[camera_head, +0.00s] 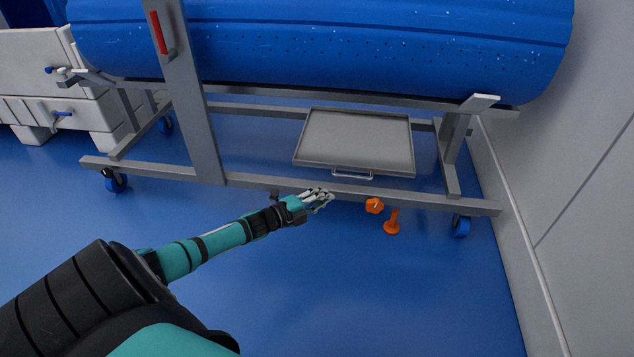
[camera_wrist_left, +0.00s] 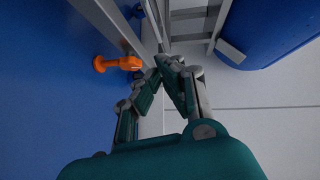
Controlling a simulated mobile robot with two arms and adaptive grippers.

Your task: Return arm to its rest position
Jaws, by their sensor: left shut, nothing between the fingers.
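My left arm reaches in from the lower left in the head view. Its teal and grey left gripper (camera_head: 322,198) is shut and empty, in front of the carrier's lower front rail. In the left wrist view the left gripper (camera_wrist_left: 168,62) shows its fingertips together with nothing between them. Two orange pieces are just right of the gripper in the head view: an orange knob (camera_head: 374,205) near the rail and an orange peg-like piece (camera_head: 392,224) near the floor. Orange also shows left of the fingers in the left wrist view (camera_wrist_left: 120,63). My right gripper is not in view.
A grey wheeled carrier frame (camera_head: 350,190) bears a big blue tub (camera_head: 360,50). A grey tray (camera_head: 355,140) with a handle sits low in it. A white wall (camera_head: 570,150) closes the right side. A pale crate (camera_head: 45,70) stands at left. Blue floor (camera_head: 330,290) in front is clear.

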